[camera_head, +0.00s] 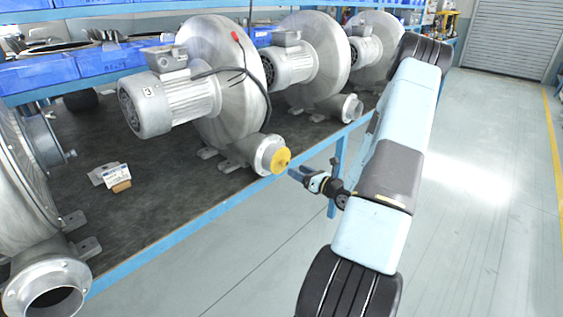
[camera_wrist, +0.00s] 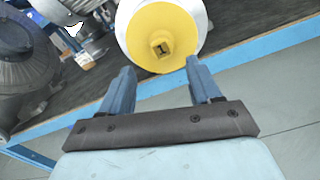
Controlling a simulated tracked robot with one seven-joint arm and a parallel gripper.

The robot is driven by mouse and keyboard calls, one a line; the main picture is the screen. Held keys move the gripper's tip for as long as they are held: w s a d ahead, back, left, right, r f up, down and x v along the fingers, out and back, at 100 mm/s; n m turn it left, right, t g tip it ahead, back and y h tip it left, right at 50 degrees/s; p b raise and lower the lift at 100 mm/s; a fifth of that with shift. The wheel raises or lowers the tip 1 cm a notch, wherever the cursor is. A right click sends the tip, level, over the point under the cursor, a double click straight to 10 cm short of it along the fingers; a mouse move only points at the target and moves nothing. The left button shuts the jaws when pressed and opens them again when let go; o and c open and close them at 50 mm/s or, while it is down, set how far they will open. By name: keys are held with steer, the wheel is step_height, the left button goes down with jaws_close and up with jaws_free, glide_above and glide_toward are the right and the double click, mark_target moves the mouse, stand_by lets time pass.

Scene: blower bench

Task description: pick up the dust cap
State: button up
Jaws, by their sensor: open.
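The dust cap is a yellow disc with a small raised square grip marked 1. In the head view the dust cap (camera_head: 281,160) closes the outlet pipe of the nearest full blower (camera_head: 221,75). In the wrist view the dust cap (camera_wrist: 160,22) fills the top centre. My gripper (camera_head: 294,173) is just to the right of the cap in the head view, level with the bench edge. In the wrist view its two blue fingers (camera_wrist: 157,63) are spread apart and empty, below the cap's grip. I see a gap between the fingertips and the grip.
The dark-topped bench (camera_head: 160,215) has a blue front rail. More blowers stand behind, and one with an open outlet (camera_head: 48,290) is at lower left. Small boxes (camera_head: 112,177) lie on the bench. Blue bins (camera_head: 40,72) line the shelf. The floor at right is clear.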

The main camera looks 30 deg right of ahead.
mark_target(287, 164)
steer(key=shift+d+x, duration=0.2)
steer(key=shift+x, duration=3.05)
steer(key=shift+r, duration=0.1)
jaws_close()
